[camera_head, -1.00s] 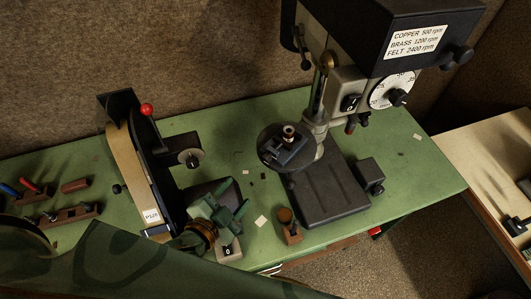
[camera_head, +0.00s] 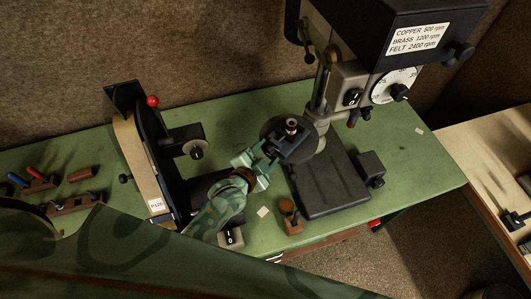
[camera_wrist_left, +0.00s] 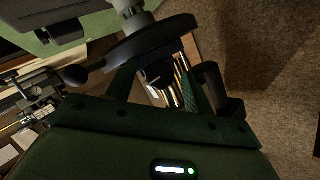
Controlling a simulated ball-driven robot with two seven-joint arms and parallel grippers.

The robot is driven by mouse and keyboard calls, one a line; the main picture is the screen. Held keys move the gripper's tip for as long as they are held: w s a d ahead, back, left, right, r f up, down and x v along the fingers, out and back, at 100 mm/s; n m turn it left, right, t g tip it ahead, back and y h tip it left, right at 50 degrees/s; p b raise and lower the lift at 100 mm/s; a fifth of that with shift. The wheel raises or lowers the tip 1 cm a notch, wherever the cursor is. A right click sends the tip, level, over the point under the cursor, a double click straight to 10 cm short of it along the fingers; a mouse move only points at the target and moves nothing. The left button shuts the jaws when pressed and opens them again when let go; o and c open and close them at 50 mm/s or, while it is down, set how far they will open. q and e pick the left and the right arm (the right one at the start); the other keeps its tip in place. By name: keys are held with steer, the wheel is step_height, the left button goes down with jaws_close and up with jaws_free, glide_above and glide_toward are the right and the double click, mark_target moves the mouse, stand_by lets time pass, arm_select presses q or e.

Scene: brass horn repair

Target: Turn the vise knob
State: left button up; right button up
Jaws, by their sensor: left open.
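A small dark vise (camera_head: 291,146) sits on the round drill-press table (camera_head: 272,128) and holds a small brass piece (camera_head: 291,125). My left gripper (camera_head: 266,156) is open at the vise's near left end, where the knob is; its fingers largely hide that end in the head view. In the left wrist view, the open fingers (camera_wrist_left: 157,74) stand either side of a dark knob-like part (camera_wrist_left: 155,76), apparently the vise knob, below a dark disc. I cannot tell whether the fingers touch it. My right gripper is not in view.
The drill press head (camera_head: 408,45) overhangs the table from the back right. A belt sander (camera_head: 146,165) stands left of my arm. A small wooden holder (camera_head: 292,222) and a switch box (camera_head: 231,238) stand near the bench's front edge.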

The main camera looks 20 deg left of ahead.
arm_select(q)
steer(key=shift+c, duration=0.3)
steer(key=c, duration=0.9)
